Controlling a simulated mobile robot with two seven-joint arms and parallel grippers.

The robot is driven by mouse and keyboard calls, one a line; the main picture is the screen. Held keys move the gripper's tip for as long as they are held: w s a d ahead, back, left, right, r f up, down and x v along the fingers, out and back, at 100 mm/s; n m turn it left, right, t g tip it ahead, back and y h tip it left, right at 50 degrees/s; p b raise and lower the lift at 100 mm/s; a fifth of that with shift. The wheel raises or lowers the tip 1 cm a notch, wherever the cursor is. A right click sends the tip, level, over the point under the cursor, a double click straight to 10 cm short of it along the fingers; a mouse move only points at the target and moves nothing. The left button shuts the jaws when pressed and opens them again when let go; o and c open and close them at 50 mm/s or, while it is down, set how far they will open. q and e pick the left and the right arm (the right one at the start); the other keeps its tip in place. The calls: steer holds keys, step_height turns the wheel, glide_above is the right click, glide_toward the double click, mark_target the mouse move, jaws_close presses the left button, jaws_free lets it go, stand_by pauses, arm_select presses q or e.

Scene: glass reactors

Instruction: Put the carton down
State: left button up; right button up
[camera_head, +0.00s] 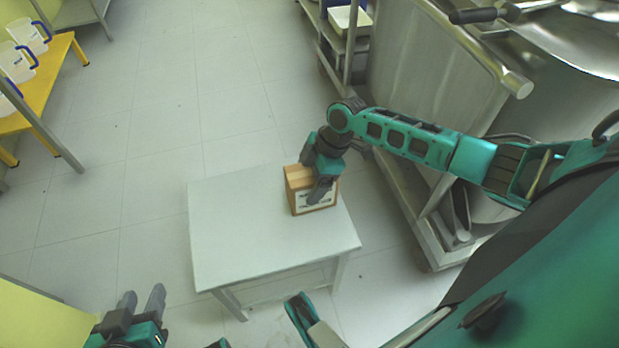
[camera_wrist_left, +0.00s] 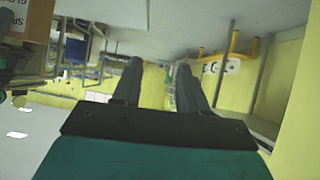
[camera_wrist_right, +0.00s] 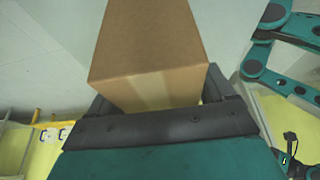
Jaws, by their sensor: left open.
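The carton (camera_head: 299,188) is a brown box with a white label, at the right part of the white table (camera_head: 235,235) in the head view. It looks upright and at or just over the tabletop; I cannot tell whether it touches. My right gripper (camera_head: 319,188) has its fingers on either side of the carton. In the right wrist view the carton (camera_wrist_right: 150,50) fills the space between the fingers (camera_wrist_right: 160,95). My left gripper (camera_head: 142,298) is open and empty, low at the left, apart from the table; its spread fingers show in the left wrist view (camera_wrist_left: 158,75).
A yellow bench (camera_head: 45,80) with clear jugs (camera_head: 15,62) stands at the upper left. A steel vessel (camera_head: 440,90) and metal cart frame (camera_head: 425,235) stand right of the table. The table's left part is bare. Tiled floor (camera_head: 130,180) is open on the left.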

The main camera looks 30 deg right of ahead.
arm_select(q)
steer(key=shift+f, duration=0.1)
arm_select(e)
steer(key=shift+o, duration=1.4)
steer(key=shift+r, duration=0.1)
steer(key=shift+d+r, duration=0.1)
steer(key=shift+r, duration=0.2)
steer(key=p+v, duration=0.4)
steer(key=v, duration=0.7)
steer(key=shift+s+d, duration=0.1)
steer(key=s+a+f+m+t+y, duration=0.1)
steer(key=s+a+f+m+t, duration=0.1)
steer(key=a, duration=0.4)
steer(key=s+a+f+m+t, duration=0.2)
steer(key=a, duration=0.3)
arm_select(q)
steer(key=r, duration=0.2)
steer(key=shift+s+a+r, duration=0.15)
steer(key=shift+a+r, duration=0.15)
steer(key=shift+r, duration=0.1)
arm_select(e)
steer(key=s+a+r+m+t+h, duration=0.1)
steer(key=s+a+m+t+h, duration=0.1)
steer(key=s+m+t, duration=0.3)
steer(key=s+m, duration=0.1)
steer(key=m, duration=0.2)
steer(key=shift+a+r+t, duration=0.15)
steer(key=shift+r+t, duration=0.05)
steer(key=shift+t, duration=0.2)
